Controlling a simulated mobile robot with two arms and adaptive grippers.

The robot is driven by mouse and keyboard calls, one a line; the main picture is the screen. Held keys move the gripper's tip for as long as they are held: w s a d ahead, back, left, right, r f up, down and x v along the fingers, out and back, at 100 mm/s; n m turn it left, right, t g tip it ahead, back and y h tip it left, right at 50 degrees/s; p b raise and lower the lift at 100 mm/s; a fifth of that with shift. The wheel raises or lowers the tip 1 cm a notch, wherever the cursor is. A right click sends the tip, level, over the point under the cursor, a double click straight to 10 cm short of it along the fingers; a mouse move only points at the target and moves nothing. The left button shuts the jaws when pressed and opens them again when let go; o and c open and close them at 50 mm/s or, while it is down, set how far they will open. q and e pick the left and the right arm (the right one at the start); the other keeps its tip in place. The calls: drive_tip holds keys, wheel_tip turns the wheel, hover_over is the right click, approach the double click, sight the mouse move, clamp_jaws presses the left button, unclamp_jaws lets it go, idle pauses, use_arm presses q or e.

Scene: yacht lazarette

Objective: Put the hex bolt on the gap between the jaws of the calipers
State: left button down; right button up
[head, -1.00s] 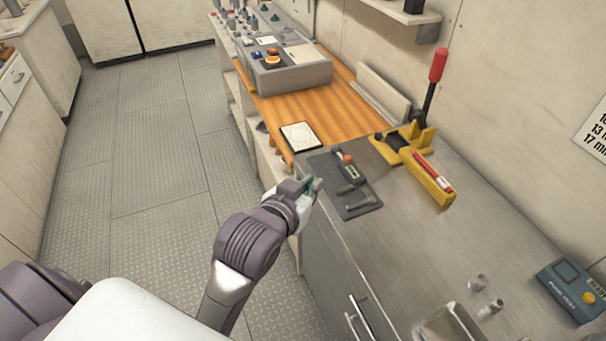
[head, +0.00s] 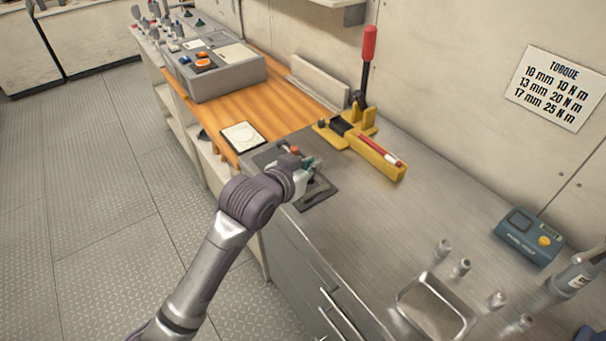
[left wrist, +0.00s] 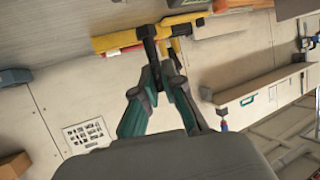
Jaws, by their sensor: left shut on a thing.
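My left gripper (head: 313,164) is over the dark mat (head: 322,197) on the steel bench in the head view. In the left wrist view its teal fingers (left wrist: 149,58) are shut on a dark piece with a wider head, which looks like the hex bolt (left wrist: 148,34). In the head view the bolt cannot be made out. The gripper hides most of the mat; a small orange part (head: 293,150) shows behind it. A slim grey tool (head: 318,198), perhaps part of the calipers, lies on the mat's near part. The calipers' jaw gap cannot be made out.
A yellow fixture (head: 375,157) with a red-handled lever stands behind the mat. A white-faced plate (head: 243,136) lies on the wooden top to the left. A metal tray (head: 400,300), small metal parts and a blue tester (head: 528,238) are at right. The mid-bench is clear.

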use_arm(q)
drive_tip(key=w+f, duration=0.1)
drive_tip(key=w+a+f, duration=0.1)
drive_tip(key=w, duration=0.1)
drive_tip(key=shift+w+a, duration=0.15)
drive_tip(key=shift+f+p, duration=0.4)
drive_tip(key=shift+f, duration=1.75)
drive_tip(key=shift+f, duration=0.15)
drive_tip(key=c, duration=1.3)
unclamp_jaws()
